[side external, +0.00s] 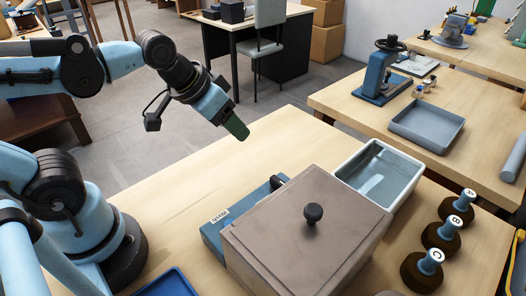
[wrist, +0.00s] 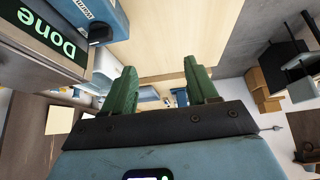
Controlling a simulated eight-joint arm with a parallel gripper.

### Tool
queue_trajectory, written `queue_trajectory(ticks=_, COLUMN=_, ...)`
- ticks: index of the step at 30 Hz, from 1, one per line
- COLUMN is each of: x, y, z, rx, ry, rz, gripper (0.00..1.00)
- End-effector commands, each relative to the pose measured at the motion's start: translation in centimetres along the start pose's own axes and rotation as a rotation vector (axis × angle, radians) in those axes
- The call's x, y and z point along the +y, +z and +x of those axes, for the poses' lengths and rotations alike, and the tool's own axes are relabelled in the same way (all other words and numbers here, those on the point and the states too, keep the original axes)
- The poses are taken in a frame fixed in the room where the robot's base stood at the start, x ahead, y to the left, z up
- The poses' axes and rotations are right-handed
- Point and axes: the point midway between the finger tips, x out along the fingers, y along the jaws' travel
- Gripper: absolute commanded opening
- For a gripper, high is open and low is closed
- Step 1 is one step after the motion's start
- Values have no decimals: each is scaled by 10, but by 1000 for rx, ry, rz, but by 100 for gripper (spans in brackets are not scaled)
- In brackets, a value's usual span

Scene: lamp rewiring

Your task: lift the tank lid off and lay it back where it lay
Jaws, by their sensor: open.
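A brown box-like body with a flat top bearing a black knob (side external: 313,213) stands at the front of the bench. The flat brown top (side external: 270,220) looks like the lid; I cannot tell whether it is a separate piece. Behind it is a white-rimmed tank (side external: 345,172), uncovered, with clear liquid inside. My gripper (side external: 237,131) is in the air, up and left of the knob and apart from everything. In the wrist view its green fingers (wrist: 160,75) are spread with nothing between them.
A blue box (side external: 213,238) with a label sits against the brown body's left side. Several dark round weights (side external: 440,235) with lettered blue tops stand at right. A green "Done" sign (wrist: 45,38) shows in the wrist view. The bench's back left is bare.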

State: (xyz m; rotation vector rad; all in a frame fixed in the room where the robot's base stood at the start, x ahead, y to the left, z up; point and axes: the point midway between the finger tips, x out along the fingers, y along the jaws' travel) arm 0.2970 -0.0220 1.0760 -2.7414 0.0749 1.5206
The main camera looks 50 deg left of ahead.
Motion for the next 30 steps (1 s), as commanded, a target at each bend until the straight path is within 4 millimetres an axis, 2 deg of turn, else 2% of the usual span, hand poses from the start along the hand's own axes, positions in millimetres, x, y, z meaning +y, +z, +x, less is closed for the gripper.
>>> queue_trajectory(ticks=3, x=42, y=-25, z=-16, rx=-101, ry=57, rz=58, gripper=58)
queue_trajectory(ticks=7, x=94, y=-45, z=-36, rx=-234, ry=100, rz=131, gripper=58)
queue_trajectory(ticks=12, x=163, y=-55, z=-65, rx=-396, ry=114, rz=231, gripper=58)
queue_trajectory(ticks=15, x=194, y=-53, z=-80, rx=-470, ry=105, rz=281, gripper=58)
queue_trajectory(ticks=19, x=221, y=-49, z=-93, rx=-529, ry=90, rz=326, gripper=58)
queue_trajectory(ticks=23, x=231, y=-46, z=-98, rx=-554, ry=80, rz=344, gripper=58)
queue_trajectory(ticks=26, x=232, y=-42, z=-92, rx=-558, ry=78, rz=345, gripper=58)
queue_trajectory(ticks=30, x=231, y=-30, z=-74, rx=-557, ry=79, rz=344, gripper=58)
